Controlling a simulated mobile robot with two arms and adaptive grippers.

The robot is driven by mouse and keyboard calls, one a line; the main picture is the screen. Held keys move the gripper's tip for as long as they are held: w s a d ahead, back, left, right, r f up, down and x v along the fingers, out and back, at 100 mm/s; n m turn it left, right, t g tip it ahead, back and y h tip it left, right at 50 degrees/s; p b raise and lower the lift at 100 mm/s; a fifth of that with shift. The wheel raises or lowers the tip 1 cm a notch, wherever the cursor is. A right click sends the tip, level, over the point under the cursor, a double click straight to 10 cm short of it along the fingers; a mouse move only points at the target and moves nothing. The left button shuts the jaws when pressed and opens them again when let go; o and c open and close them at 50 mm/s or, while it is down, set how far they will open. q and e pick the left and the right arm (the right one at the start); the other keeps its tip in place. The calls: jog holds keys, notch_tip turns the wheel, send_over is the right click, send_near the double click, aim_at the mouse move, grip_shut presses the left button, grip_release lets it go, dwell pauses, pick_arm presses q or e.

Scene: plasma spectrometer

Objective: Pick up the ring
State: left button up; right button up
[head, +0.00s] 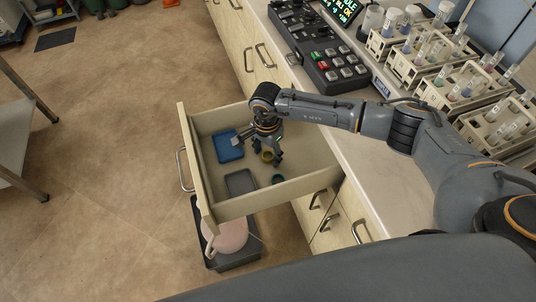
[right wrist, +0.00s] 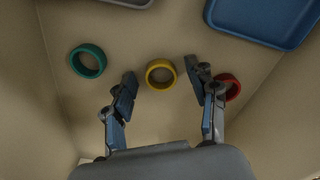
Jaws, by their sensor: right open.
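Three rings lie on the floor of an open drawer (head: 208,214). In the right wrist view a yellow ring (right wrist: 148,75) is in the middle, a green ring (right wrist: 87,61) at the left and a red ring (right wrist: 236,88) at the right. The head view shows the yellow ring (head: 267,156) and the green ring (head: 277,179); the red one is hidden there. My right gripper (head: 260,150) reaches down into the drawer, open and empty. In its wrist view the fingertips (right wrist: 160,75) are spread either side of the yellow ring. The left gripper is out of view.
The drawer also holds a blue tray (head: 228,146) and a grey tray (head: 241,183). The counter (head: 365,165) above carries a button panel (head: 340,70) and several tube racks (head: 425,60). A pink container (head: 230,235) stands below the drawer.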

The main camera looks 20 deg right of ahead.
jog(key=c, duration=0.8)
jog(key=shift+r, duration=0.2)
